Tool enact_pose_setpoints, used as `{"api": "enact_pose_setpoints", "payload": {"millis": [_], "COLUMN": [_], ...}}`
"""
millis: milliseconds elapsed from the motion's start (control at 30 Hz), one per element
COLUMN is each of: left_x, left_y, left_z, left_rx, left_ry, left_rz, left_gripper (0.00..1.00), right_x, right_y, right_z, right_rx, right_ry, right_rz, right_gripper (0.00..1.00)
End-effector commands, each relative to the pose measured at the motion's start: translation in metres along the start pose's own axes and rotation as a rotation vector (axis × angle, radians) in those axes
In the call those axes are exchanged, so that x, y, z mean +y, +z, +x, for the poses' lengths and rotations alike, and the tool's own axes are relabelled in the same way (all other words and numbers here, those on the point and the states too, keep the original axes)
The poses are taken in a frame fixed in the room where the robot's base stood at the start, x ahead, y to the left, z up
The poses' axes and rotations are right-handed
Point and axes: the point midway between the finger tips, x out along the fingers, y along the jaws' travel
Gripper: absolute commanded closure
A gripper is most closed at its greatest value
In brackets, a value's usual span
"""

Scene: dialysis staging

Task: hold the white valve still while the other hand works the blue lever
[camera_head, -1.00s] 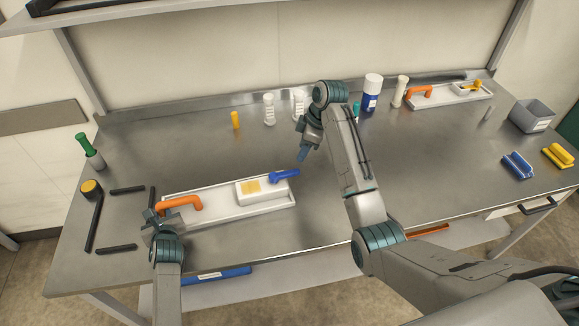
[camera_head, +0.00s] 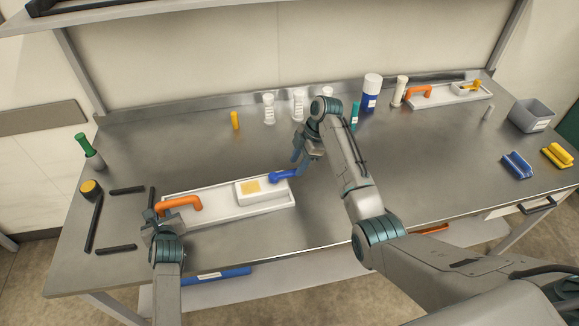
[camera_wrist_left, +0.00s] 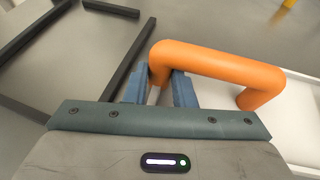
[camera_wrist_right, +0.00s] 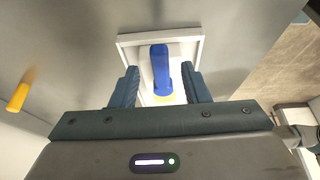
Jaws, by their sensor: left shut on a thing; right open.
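The white valve (camera_head: 266,196) is a long white tray-like body with a raised white block and a yellow patch, lying on the steel table. Its blue lever (camera_head: 284,176) sticks out at the right end. An orange handle (camera_head: 180,203) stands at its left end. My left gripper (camera_wrist_left: 160,88) is shut on one leg of the orange handle (camera_wrist_left: 215,67). My right gripper (camera_wrist_right: 160,85) is open, with its fingers on either side of the blue lever (camera_wrist_right: 160,68) in the right wrist view. I cannot tell whether they touch it.
A second white tray with an orange handle (camera_head: 419,92) stands at the back right. A grey bin (camera_head: 531,116) and blue and yellow brushes (camera_head: 517,165) are at the right. White bottles (camera_head: 268,108) and a yellow cylinder (camera_head: 235,121) stand behind. Black bars (camera_head: 94,222) lie at the left.

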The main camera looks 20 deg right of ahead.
Motion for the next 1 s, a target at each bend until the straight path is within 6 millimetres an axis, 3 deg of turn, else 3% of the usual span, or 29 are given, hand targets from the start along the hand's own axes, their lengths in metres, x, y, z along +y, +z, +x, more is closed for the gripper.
{"api": "enact_pose_setpoints", "payload": {"millis": [200,500,533,733,1000], "left_x": [0.0,0.0,0.0,0.0,0.0], "left_y": [0.0,0.0,0.0,0.0,0.0], "left_z": [0.0,0.0,0.0,0.0,0.0], "left_rx": [0.0,0.0,0.0,0.0,0.0], "left_ry": [0.0,0.0,0.0,0.0,0.0], "left_rz": [0.0,0.0,0.0,0.0,0.0], "left_gripper": [1.0,1.0,1.0,1.0,1.0], "right_x": [0.0,0.0,0.0,0.0,-0.001], "right_y": [0.0,0.0,0.0,0.0,0.0], "right_z": [0.021,0.023,0.023,0.023,0.023], "right_rx": [0.0,-0.001,-0.001,-0.001,-0.001], "right_ry": [0.0,0.0,0.0,0.0,0.003], "right_rz": [0.001,0.001,0.001,0.001,0.006], "right_gripper": [0.58,0.58,0.6,0.99,1.0]}}
